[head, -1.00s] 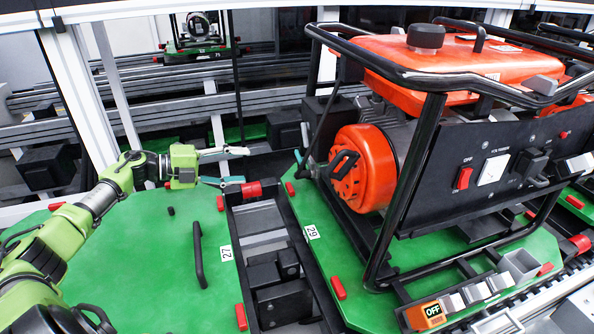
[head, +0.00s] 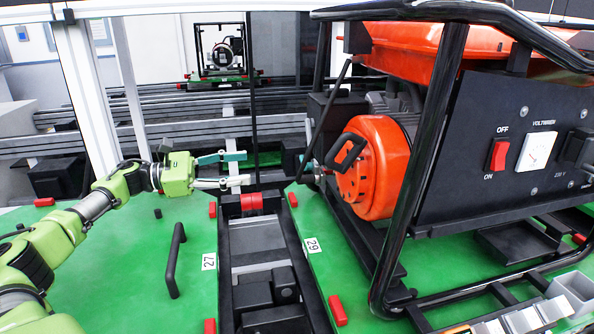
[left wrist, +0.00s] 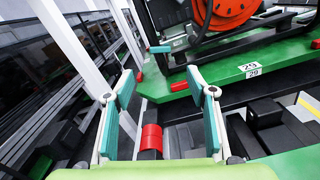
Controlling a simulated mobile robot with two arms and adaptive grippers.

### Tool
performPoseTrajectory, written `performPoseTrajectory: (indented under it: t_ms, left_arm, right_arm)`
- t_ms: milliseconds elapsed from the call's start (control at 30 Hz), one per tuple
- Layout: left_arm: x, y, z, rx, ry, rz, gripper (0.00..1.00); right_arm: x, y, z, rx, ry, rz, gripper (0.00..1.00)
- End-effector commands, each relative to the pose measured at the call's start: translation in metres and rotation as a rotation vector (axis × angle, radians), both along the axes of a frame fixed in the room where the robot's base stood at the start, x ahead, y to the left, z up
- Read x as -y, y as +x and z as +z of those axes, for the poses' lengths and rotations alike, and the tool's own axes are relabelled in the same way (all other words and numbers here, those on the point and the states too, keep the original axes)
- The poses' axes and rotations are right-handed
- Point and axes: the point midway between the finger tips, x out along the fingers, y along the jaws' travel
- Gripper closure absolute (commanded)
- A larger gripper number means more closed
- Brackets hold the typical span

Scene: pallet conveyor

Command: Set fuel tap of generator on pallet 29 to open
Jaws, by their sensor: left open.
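The generator with an orange tank (head: 415,55) and orange recoil cover (head: 372,170) stands in a black frame on green pallet 29 (head: 335,270). A small teal lever (head: 304,163), which looks like the fuel tap, is at the generator's left end. It also shows in the left wrist view (left wrist: 161,48), beyond the fingertips. My left gripper (head: 243,169) is open and empty, left of the lever and apart from it. Its two teal-padded fingers also show in the left wrist view (left wrist: 160,82). My right gripper is not in view.
Green pallet 27 (head: 120,245) with a black handle (head: 175,260) lies at left. A dark conveyor gap with a red roller (head: 252,202) separates the pallets. The black frame tube (head: 425,150) stands before the generator. A white post (head: 85,85) rises behind my left arm.

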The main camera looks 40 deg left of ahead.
Motion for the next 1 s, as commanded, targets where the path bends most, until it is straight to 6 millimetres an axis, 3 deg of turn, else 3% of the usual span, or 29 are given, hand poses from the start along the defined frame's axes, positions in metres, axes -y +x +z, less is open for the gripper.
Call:
performPoseTrajectory:
  t_ms: [333,700,1000]
  left_arm:
    - [0.019,0.023,0.000,0.005,0.005,-0.002,0.49]
    - [0.036,0.046,0.002,0.006,0.002,0.000,0.49]
    - [0.053,0.065,0.003,0.008,0.002,-0.001,0.49]
  right_arm:
    - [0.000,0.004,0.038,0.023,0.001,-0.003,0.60]
    - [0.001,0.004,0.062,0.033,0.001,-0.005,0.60]
    - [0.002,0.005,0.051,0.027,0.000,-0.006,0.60]
